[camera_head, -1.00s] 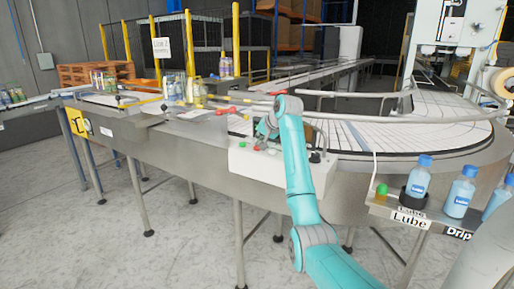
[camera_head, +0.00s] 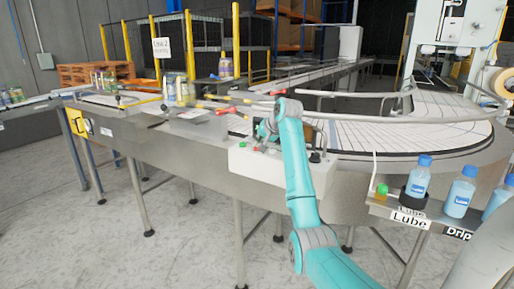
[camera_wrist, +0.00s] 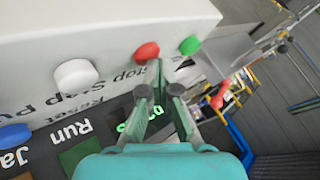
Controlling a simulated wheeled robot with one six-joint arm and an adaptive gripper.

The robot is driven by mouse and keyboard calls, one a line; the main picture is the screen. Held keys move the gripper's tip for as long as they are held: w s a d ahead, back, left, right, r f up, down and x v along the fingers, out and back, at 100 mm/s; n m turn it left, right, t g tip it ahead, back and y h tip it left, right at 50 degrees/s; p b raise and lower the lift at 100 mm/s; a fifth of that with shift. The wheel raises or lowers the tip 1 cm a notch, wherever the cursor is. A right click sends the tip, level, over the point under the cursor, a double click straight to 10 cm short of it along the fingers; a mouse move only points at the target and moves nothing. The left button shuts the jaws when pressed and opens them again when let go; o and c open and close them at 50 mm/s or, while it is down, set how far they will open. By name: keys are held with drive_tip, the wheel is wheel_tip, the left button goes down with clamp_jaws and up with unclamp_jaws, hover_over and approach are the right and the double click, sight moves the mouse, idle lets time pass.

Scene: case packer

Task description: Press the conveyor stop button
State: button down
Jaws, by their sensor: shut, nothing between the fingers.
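A pale control box (camera_head: 250,165) stands at the conveyor's front edge in the head view, with small buttons on top. In the wrist view, its face carries a red button (camera_wrist: 147,51), a green button (camera_wrist: 190,45), a white button (camera_wrist: 76,75) and a blue button (camera_wrist: 14,134). Upside-down lettering that seems to include "Stop" lies near the red one. My gripper (camera_wrist: 159,68) is shut and empty, its fingertips close to the red button's lower right in the picture. Whether they touch it I cannot tell. My gripper is also over the box in the head view (camera_head: 262,134).
The curved conveyor (camera_head: 400,133) with guide rails runs behind the box. A shelf to the right holds blue-capped bottles (camera_head: 459,192) and a "Lube" label (camera_head: 409,218). More bottles stand on the line at left. The floor in front is free.

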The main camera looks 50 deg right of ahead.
idle(0.4)
drive_tip(key=shift+r, duration=0.9)
drive_tip(key=shift+r, duration=2.5)
